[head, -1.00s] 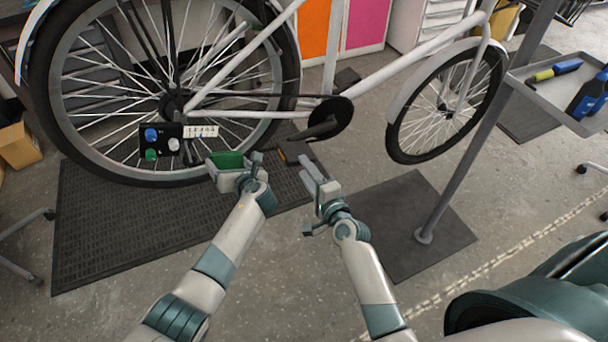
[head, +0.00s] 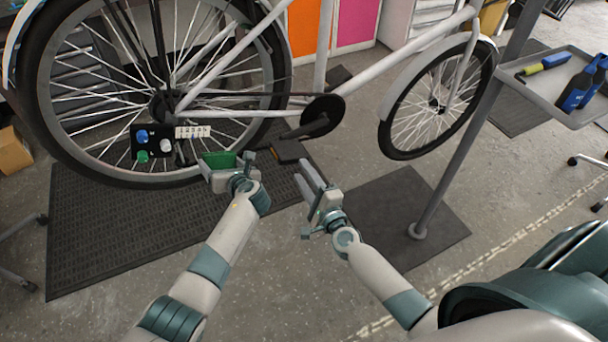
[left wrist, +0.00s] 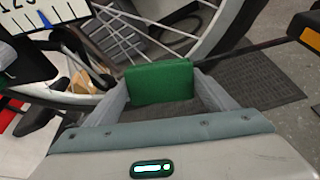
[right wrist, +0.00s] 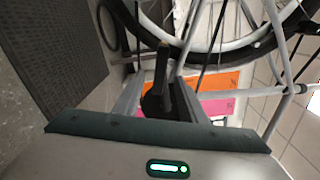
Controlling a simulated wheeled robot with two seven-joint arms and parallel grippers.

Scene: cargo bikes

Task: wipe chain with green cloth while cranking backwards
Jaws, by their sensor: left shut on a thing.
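The green cloth (head: 218,160) is between the fingers of my left gripper (head: 226,164), which is shut on it. The cloth also fills the space between those fingers in the left wrist view (left wrist: 160,82). They are in front of the rear wheel, below the chain (head: 240,97), and appear apart from it. The crank arm (head: 306,131) points down and left from the dark chainring (head: 324,113), with the pedal (head: 290,151) at its end. My right gripper (head: 313,183) is open and empty, below and right of the pedal. In the right wrist view the crank (right wrist: 160,85) appears between its fingers.
The rear wheel (head: 60,120) and front wheel (head: 392,125) flank the chainring. A panel with coloured knobs (head: 150,160) is in front of the rear wheel. A grey stand post (head: 460,150) carries a tray (head: 545,90) with bottles. Dark mats (head: 120,225) lie on the floor.

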